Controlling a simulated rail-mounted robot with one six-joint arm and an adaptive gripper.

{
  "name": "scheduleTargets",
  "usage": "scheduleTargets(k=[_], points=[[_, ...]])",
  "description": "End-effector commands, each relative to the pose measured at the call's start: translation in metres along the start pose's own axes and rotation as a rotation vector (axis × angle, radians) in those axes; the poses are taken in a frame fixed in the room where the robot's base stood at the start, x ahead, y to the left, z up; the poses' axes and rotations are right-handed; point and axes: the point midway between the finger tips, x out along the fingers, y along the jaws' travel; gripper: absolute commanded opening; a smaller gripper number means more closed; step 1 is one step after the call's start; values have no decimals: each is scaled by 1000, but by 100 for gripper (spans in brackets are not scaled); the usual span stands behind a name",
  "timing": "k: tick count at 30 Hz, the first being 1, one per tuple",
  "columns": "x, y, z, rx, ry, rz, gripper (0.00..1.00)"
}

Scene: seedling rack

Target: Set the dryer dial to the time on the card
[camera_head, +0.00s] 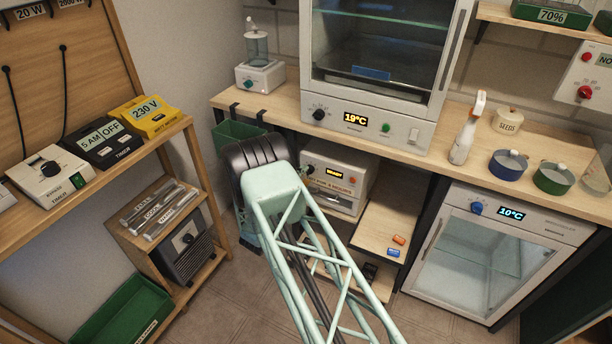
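A white appliance (350,163) with a small amber display (326,171) stands under the wooden bench; it may be the dryer, but its name is not readable. A dark knob (310,169) sits at the left of its front. A tan strip with dark print (331,185) runs across the front below the display; it may be the card, and its wording is too small to read surely. My arm rises in front of the appliance's left side and hides part of it. My gripper is not visible; the arm's dark joint and pale truss block the area behind them.
A cabinet reading 19°C (372,127) stands on the bench. A cooler reading 10°C (480,245) is below right. A left shelf (110,185) carries timers. Bare floor (215,300) lies between.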

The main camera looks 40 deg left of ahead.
Motion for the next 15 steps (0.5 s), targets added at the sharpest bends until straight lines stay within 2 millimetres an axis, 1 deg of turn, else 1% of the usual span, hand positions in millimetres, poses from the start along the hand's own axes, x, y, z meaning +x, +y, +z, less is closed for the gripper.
scheduleTargets(k=[1,9,15], points=[[-7,0,-1,-1,1,-1,34],[-47,1,-1,-1,1,0,34],[-72,1,-1,0,1,0,34]])
